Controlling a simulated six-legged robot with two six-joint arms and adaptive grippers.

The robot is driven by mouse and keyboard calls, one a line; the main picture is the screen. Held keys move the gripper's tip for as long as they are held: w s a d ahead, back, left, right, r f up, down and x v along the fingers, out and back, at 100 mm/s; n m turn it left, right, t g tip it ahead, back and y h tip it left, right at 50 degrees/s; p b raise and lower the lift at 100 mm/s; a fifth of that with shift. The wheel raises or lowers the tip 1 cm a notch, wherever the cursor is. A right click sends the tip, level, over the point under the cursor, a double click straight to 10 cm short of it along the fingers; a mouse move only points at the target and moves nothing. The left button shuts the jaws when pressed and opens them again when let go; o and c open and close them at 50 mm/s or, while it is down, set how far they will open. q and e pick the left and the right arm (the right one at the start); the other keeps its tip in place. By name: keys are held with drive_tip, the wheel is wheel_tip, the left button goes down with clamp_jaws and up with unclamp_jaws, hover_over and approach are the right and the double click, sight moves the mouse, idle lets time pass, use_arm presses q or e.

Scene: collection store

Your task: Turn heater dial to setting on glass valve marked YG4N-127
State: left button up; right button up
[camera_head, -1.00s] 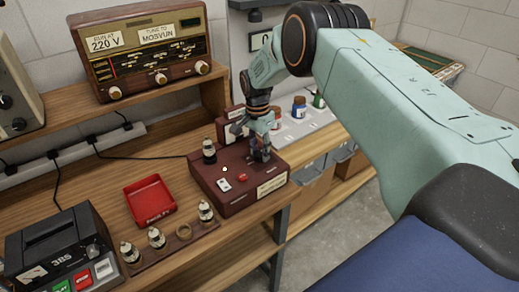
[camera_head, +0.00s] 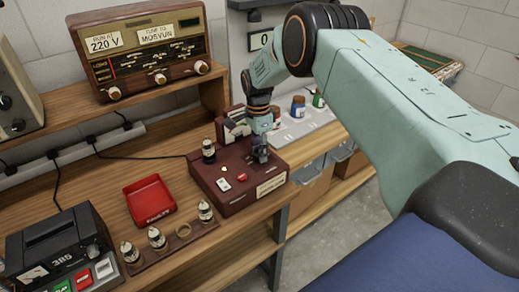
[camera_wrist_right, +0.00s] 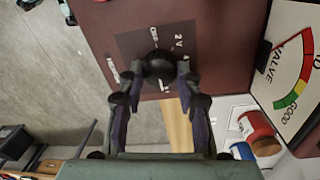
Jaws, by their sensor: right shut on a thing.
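The valve tester (camera_head: 225,203) is a dark red box on the wooden bench in the head view. A glass valve (camera_head: 208,150) with a dark upper part stands upright at its back left. My right gripper (camera_head: 260,156) points down at the tester's right side. In the right wrist view its fingers (camera_wrist_right: 158,82) are shut on a round black dial (camera_wrist_right: 158,66). The dial sits on a dark plate with white markings, partly legible as "2 V". Its pointer position cannot be told. Several other valves (camera_head: 157,239) stand in a wooden rack in front. No marking YG4N-127 is readable.
A red tray (camera_head: 149,219) lies left of the tester. A radio (camera_head: 140,50) stands on the shelf above. A black device (camera_head: 62,250) marked 385 is at the front left. Small jars (camera_head: 298,107) stand behind the tester. A meter face (camera_wrist_right: 297,68) shows in the wrist view.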

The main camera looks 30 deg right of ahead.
drive_tip(key=o, duration=1.1)
drive_tip(key=shift+o, duration=0.2)
wheel_tip(320, 180, up, 12)
drive_tip(key=shift+w, duration=0.35)
drive_tip(key=shift+s, duration=0.1)
